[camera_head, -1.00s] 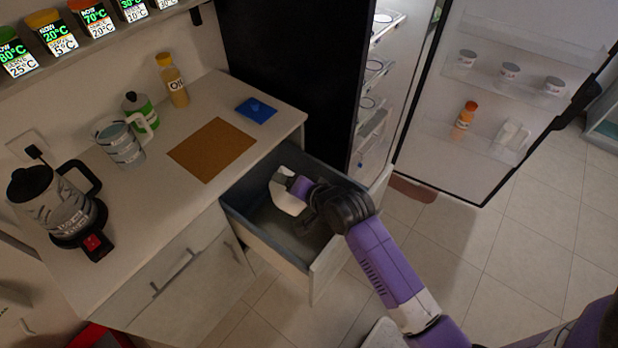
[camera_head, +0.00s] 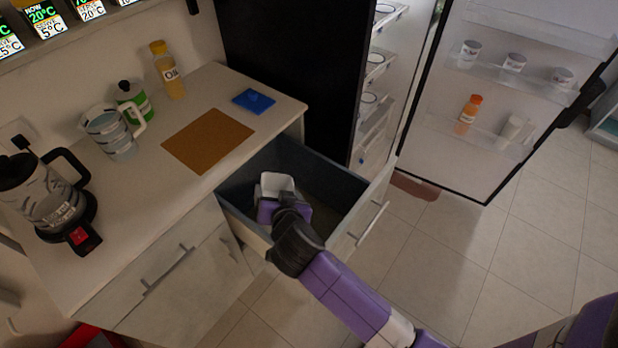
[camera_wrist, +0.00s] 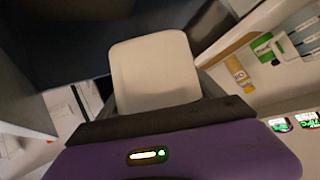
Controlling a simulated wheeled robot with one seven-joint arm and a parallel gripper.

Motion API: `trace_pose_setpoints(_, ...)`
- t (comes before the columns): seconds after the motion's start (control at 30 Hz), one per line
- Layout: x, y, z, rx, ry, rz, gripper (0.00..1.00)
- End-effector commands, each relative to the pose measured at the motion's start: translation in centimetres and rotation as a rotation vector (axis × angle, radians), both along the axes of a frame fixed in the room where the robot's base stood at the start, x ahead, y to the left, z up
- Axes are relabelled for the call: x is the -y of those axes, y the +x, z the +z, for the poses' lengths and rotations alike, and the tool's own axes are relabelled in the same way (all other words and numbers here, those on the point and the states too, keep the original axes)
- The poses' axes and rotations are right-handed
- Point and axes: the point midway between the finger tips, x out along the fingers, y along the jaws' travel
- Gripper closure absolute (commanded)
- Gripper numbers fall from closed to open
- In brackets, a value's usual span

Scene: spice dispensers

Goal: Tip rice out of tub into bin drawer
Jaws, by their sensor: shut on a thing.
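The white tub (camera_head: 277,184) is in my gripper (camera_head: 280,203), inside the open drawer (camera_head: 368,212) near its left side. In the wrist view the tub (camera_wrist: 155,70) shows as a pale, smooth shape standing out beyond my dark gripper edge (camera_wrist: 160,117). My gripper is shut on the tub. The fingertips are mostly hidden by my wrist and the tub. I cannot make out any rice in the tub or on the drawer floor. The exact tilt of the tub is hard to tell.
A counter (camera_head: 225,90) above the drawer holds a brown board (camera_head: 207,140), a blue item (camera_head: 254,101), an oil bottle (camera_head: 169,72), a jug (camera_head: 112,135) and a kettle (camera_head: 48,205). An open fridge door (camera_head: 490,150) stands right. Floor to the right is clear.

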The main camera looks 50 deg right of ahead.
Motion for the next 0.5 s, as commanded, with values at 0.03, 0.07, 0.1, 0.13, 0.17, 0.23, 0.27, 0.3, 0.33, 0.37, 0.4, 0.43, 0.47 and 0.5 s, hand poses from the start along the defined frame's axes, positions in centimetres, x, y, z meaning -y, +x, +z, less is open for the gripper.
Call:
trace_pose_setpoints(0.03,-0.4,0.2,-0.7,-0.003,-0.025,0.002,0.8)
trace_pose_setpoints(0.07,-0.6,0.2,-0.8,-0.007,-0.04,0.002,0.8)
trace_pose_setpoints(0.1,-0.8,0.3,-1.0,-0.013,-0.06,0.002,0.8)
trace_pose_setpoints(0.13,-0.9,0.3,-1.1,-0.018,-0.077,0.002,0.8)
trace_pose_setpoints(0.17,-1.1,0.3,-1.2,-0.022,-0.092,0.001,0.8)
trace_pose_setpoints(0.23,-1.5,0.4,-1.5,-0.03,-0.13,0.002,0.8)
trace_pose_setpoints(0.27,-1.7,0.5,-1.6,-0.035,-0.145,0.002,0.8)
trace_pose_setpoints(0.3,-1.8,0.5,-1.7,-0.04,-0.165,0.002,0.8)
trace_pose_setpoints(0.33,-2.0,0.6,-1.9,-0.043,-0.181,0.001,0.8)
trace_pose_setpoints(0.37,-2.2,0.6,-1.9,-0.047,-0.197,0.0,0.8)
trace_pose_setpoints(0.4,-2.4,0.7,-2.1,-0.053,-0.218,0.002,0.8)
trace_pose_setpoints(0.43,-2.5,0.7,-2.2,-0.057,-0.232,0.002,0.8)
trace_pose_setpoints(0.47,-2.6,0.7,-2.3,-0.062,-0.247,0.002,0.8)
trace_pose_setpoints(0.5,-2.8,0.7,-2.4,-0.065,-0.265,0.001,0.8)
